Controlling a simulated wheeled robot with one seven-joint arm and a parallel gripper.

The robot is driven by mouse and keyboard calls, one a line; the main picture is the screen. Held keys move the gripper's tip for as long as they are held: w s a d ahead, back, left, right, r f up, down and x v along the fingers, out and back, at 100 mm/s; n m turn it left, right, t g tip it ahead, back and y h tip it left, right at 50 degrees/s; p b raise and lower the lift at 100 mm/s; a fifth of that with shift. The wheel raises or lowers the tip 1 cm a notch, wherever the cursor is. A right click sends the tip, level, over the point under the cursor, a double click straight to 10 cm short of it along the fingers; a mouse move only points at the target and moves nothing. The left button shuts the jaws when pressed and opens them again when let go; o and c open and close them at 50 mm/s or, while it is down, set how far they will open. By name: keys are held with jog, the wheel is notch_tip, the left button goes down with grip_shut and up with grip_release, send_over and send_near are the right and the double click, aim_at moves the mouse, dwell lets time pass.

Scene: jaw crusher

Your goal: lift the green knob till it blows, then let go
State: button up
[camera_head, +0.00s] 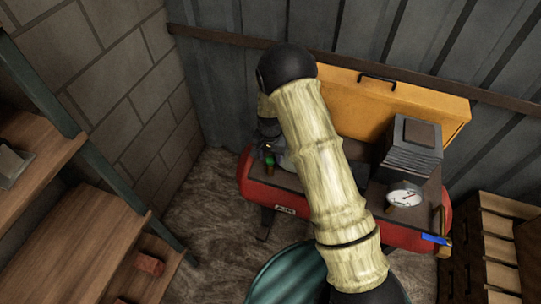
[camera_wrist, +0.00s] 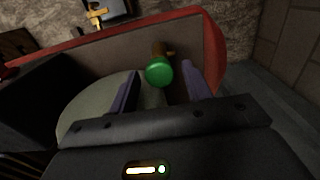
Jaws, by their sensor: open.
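The green knob (camera_wrist: 159,73) sits on top of a small brass valve (camera_wrist: 161,49) on the red compressor. In the wrist view it is just beyond my fingertips, roughly in line with the gap between them. My gripper (camera_wrist: 160,82) is open, with one dark finger to each side and nothing held between them. In the head view the knob (camera_head: 269,161) is a small green spot at the left end of the compressor (camera_head: 247,188), beside my gripper (camera_head: 272,146). My arm crosses in front of the compressor's middle and hides part of it.
A dial gauge (camera_head: 405,196) and a dark finned motor block (camera_head: 411,149) are on the compressor's right. A yellow case (camera_head: 380,105) stands behind. Wooden shelves (camera_head: 75,240) are at left, and wooden crates (camera_head: 490,240) at right. A blue-handled part (camera_head: 434,239) is at the right end.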

aim_at(271, 158)
grip_shut()
jog(key=shift+r+p, duration=0.4)
jog(key=shift+r, duration=0.35)
grip_release()
jog(key=shift+w+d, duration=0.1)
jog(key=shift+f, duration=0.1)
notch_tip(271, 158, up, 18)
jog(key=b, duration=0.1)
jog(key=shift+f, duration=0.25)
